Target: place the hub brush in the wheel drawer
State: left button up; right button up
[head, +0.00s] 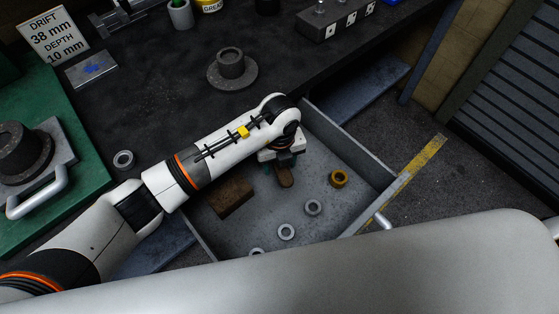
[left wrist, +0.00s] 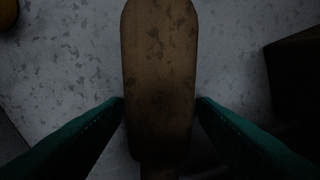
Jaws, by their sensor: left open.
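The open wheel drawer (head: 352,152) is below the bench edge. A brown wooden handle, apparently that of the hub brush (head: 285,178), shows inside the drawer, under my left gripper (head: 277,166). In the left wrist view the rounded brown handle (left wrist: 160,55) lies against the grey, mottled drawer floor. The green fingers of my left gripper (left wrist: 160,103) are open, one on each side of the handle and very close to it. The brush's bristles are hidden. My right gripper is not in view.
The drawer also holds a brown block (head: 231,197), a brass ring (head: 339,178) and several grey rings (head: 313,207). A flanged hub (head: 231,68) and a loose ring (head: 123,160) are on the dark bench. A green mat (head: 82,112) is at left.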

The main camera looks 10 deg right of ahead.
pick_arm(q)
notch_tip(320, 180, up, 12)
jog(key=shift+b, duration=0.4)
